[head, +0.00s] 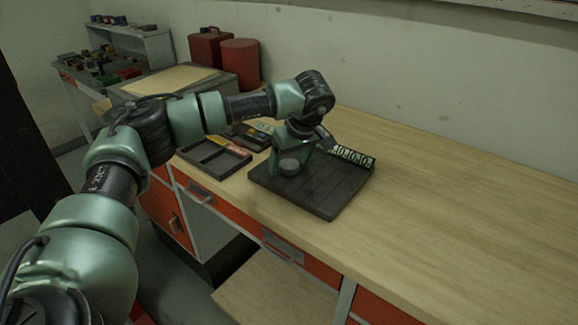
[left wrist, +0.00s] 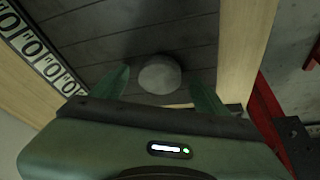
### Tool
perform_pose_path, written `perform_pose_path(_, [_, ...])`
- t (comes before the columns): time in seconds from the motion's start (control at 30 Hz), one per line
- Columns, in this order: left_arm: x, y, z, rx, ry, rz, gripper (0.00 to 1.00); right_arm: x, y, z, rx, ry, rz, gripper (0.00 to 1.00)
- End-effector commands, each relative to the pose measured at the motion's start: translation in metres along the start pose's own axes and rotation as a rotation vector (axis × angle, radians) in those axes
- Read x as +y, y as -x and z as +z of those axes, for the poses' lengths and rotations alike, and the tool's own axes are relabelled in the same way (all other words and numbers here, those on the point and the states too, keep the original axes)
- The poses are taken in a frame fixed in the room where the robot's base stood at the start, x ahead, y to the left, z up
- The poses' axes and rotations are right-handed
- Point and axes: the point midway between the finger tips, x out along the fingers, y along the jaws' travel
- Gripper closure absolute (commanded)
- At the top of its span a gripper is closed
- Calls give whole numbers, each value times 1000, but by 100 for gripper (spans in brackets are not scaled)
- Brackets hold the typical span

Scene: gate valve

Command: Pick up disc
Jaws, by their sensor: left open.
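The disc (head: 289,166) is a small round grey piece on the dark slatted mat (head: 325,199) on the workbench. My left gripper (head: 291,172) is open and points down over the disc. In the left wrist view the disc (left wrist: 160,74) lies between the two green fingertips of the left gripper (left wrist: 161,84), with gaps on both sides. I cannot tell whether the fingers are at the disc's height. My right gripper is not in view.
A strip with ring-shaped marks (head: 352,156) runs along the mat's back edge. A dark divided tray (head: 213,158) sits left of the mat. Red containers (head: 240,63) stand at the back. The wooden bench (head: 455,215) is clear to the right.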

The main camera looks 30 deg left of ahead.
Motion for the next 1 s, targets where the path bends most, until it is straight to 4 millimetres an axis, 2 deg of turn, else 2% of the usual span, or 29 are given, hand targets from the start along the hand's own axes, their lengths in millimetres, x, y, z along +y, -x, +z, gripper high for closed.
perform_pose_path(0.03, [0, 0, 0, 0, 0, 0, 34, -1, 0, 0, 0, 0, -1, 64])
perform_pose_path(0.27, [0, 0, 0, 0, 0, 0, 98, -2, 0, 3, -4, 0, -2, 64])
perform_pose_path(0.3, [0, 0, 0, 0, 0, 0, 100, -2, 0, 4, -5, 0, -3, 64])
perform_pose_path(0.57, [0, 2, -1, 1, 1, 2, 100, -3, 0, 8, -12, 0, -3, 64])
perform_pose_path(0.73, [1, 10, -4, 2, 3, 3, 100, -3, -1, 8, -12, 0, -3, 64])
perform_pose_path(0.87, [1, 26, -11, 1, 3, 5, 100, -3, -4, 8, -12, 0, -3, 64])
perform_pose_path(1.0, [2, 56, -23, 3, 3, 7, 100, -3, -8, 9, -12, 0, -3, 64])
